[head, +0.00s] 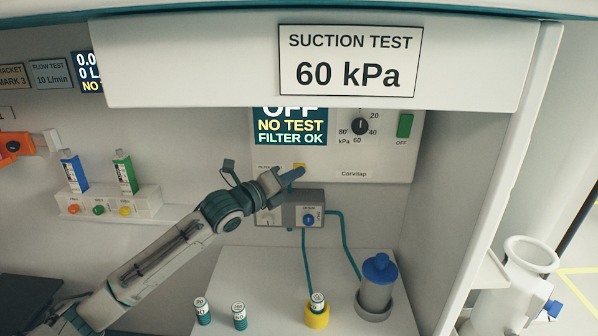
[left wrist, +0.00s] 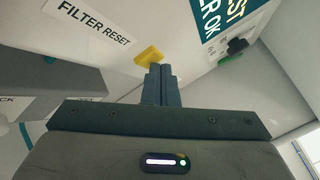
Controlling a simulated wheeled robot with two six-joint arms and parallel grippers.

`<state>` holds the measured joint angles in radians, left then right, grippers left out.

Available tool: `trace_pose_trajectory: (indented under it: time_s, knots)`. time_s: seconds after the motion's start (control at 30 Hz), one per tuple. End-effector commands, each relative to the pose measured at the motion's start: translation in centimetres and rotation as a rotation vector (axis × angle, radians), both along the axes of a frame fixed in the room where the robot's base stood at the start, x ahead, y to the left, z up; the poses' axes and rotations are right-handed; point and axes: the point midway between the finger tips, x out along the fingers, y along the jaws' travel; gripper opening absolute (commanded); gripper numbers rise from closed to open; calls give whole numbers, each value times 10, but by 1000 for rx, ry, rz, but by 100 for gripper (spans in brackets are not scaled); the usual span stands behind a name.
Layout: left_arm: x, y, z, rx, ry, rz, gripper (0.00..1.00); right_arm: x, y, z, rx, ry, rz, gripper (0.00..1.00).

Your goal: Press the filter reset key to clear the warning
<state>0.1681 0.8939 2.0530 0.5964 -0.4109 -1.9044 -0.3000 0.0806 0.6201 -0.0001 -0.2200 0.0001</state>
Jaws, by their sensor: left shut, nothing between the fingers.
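The filter reset key is a small yellow key (head: 299,166) on the lower part of the white panel (head: 388,160). It also shows in the left wrist view (left wrist: 149,55), beside the label "FILTER RESET" (left wrist: 93,21). My left gripper (head: 298,173) is shut and empty, with its tips at the lower edge of the key. In the left wrist view its fingertips (left wrist: 160,70) are just below the key; I cannot tell whether they touch it. The display (head: 290,127) above reads "OFF", "NO TEST", "FILTER OK". My right gripper is not in view.
A grey box with knobs (head: 309,208) sits just below the key, with teal hoses running down. A blue-capped canister (head: 378,284) and several small vials stand on the lower shelf. The "SUCTION TEST" sign (head: 350,61) hangs above. A green switch (head: 405,125) is at right.

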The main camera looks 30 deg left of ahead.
Motion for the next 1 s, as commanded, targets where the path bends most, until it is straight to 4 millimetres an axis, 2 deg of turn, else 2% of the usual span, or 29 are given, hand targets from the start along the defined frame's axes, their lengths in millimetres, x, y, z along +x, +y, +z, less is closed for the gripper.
trace_pose_trajectory:
  time_s: [0.27, 0.6, 1.0]
  knots:
    - [-1, -1, 0, 1, 0, 0, 0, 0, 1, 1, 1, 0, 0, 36]
    - [-14, -9, 0, 2, 0, -1, 0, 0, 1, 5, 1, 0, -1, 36]
    - [-17, -10, 0, 2, 1, 0, 0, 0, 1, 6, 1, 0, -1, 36]
